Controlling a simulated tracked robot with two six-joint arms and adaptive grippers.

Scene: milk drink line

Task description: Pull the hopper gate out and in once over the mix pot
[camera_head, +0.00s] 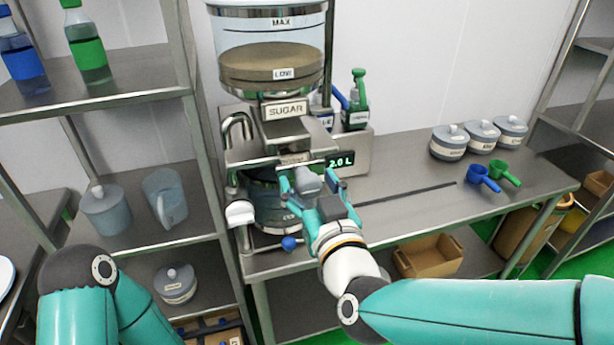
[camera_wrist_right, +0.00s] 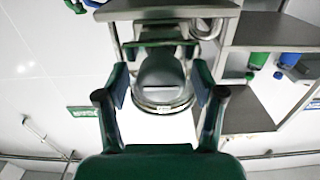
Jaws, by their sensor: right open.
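The sugar hopper (camera_head: 270,65) has a clear drum with brown contents near the LOW mark and a SUGAR label. Under it, a rounded grey knob (camera_head: 307,181), which looks like the gate's handle, faces me. My right gripper (camera_head: 310,186) is open, with one finger on each side of this knob. The right wrist view shows the grey knob (camera_wrist_right: 160,75) between the spread fingers, with a gap at least on one side. The mix pot (camera_head: 262,205) stands below the hopper, partly hidden by my gripper. My left arm shows at lower left; its gripper is out of view.
A display (camera_head: 340,161) reads 2.0 L beside the hopper. Several lidded grey jars, a blue scoop (camera_head: 482,178) and a green scoop (camera_head: 505,173) are on the counter at right. A shelf rack (camera_head: 130,92) with bottles and jugs stands close on the left.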

